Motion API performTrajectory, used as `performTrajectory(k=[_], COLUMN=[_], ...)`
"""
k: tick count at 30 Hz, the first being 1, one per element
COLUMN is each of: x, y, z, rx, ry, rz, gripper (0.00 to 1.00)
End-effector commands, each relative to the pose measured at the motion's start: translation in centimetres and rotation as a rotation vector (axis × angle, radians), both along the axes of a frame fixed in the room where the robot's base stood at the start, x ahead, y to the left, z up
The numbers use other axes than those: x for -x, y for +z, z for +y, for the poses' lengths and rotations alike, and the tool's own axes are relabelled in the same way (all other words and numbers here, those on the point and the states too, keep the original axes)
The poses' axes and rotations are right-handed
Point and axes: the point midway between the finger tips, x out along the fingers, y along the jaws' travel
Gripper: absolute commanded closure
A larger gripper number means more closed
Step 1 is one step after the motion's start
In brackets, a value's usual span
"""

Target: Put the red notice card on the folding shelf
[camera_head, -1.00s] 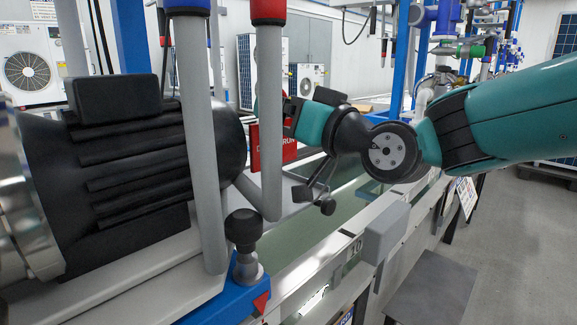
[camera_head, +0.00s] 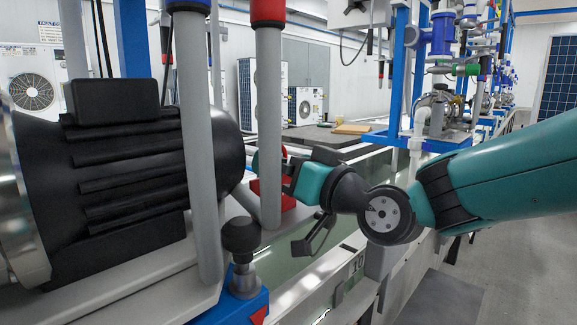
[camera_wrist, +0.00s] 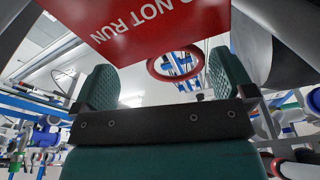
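The red notice card (camera_wrist: 150,22) fills the upper middle of the wrist view, with white "NOT RUN" lettering. A red ring (camera_wrist: 153,68) shows below it, between my two fingers; I cannot tell whether it joins the card. My gripper (camera_wrist: 162,82) is open, its green fingers wide apart, with no visible contact. In the head view my gripper (camera_head: 272,168) is behind the grey posts, and part of the red card (camera_head: 285,196) shows just below it. A flat dark grey panel (camera_head: 442,300) at the lower right looks like the folding shelf, but I cannot tell for sure.
A large black motor (camera_head: 125,160) and grey upright posts (camera_head: 268,110) stand close in front. A black knob (camera_head: 241,236) rises below them. A bench with pipes and pumps (camera_head: 440,105) runs behind my arm. The floor at right is clear.

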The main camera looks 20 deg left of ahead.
Motion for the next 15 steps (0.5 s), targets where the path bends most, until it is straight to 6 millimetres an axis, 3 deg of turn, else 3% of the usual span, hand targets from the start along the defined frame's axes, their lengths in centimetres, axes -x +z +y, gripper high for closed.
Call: performTrajectory(k=[8, 15], x=[0.0, 1.8], y=[0.3, -0.6], z=[-0.2, -4.4], rx=[0.001, 0.001], ry=[-0.001, -0.004], rz=[0.001, 0.002], gripper=[0.00, 0.00])
